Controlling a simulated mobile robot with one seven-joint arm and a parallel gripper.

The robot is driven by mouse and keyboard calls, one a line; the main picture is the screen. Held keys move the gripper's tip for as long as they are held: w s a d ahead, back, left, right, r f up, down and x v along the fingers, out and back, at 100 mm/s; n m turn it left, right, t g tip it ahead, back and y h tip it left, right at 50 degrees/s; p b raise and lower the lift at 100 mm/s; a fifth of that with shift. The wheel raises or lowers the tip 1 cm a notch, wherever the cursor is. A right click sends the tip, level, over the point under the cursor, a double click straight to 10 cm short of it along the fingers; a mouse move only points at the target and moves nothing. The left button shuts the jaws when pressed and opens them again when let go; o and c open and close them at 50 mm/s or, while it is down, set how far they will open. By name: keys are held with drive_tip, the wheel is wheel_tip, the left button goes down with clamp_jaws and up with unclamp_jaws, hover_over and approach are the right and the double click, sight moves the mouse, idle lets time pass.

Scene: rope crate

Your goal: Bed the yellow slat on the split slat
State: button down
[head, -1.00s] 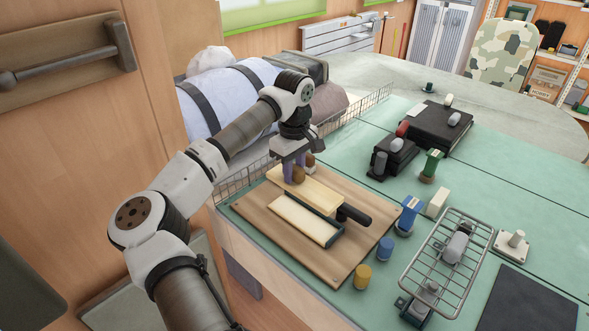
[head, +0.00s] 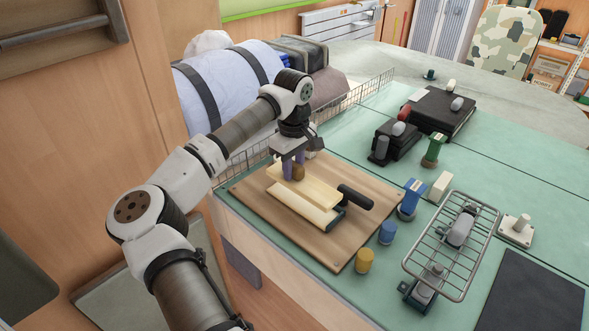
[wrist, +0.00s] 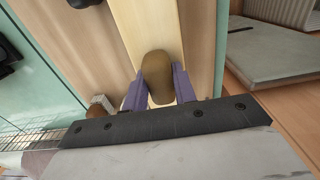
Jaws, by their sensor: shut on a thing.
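My gripper (head: 293,168) is shut on the brown knob (wrist: 157,72) of the yellow slat (head: 315,190), with a purple finger on each side. The yellow slat also fills the middle of the wrist view (wrist: 145,25). The split slat (head: 297,206) is a pale strip with dark edging, lying on the wooden board on the near side of the yellow slat. The yellow slat runs along it and covers its far dark edge in the head view. I cannot tell whether the two touch or a gap lies between them.
The brown board (head: 350,240) has free room around the slats. A black handle (head: 355,197) sticks out beyond them. A blue knob (head: 388,232), a yellow knob (head: 364,260) and a wire rack (head: 452,250) stand to the right. A wire fence (head: 245,160) runs behind.

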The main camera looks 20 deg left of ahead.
sight(293, 183)
drive_tip(key=shift+f, duration=0.1)
idle(0.3)
drive_tip(key=shift+f+b, duration=1.25)
drive_tip(key=shift+f, duration=0.35)
drive_tip(key=shift+f+b, duration=0.7)
drive_tip(key=shift+f, duration=0.35)
idle(0.5)
drive_tip(key=c, duration=1.1)
unclamp_jaws()
drive_tip(key=shift+c, duration=0.8)
drive_tip(key=shift+c, duration=0.7)
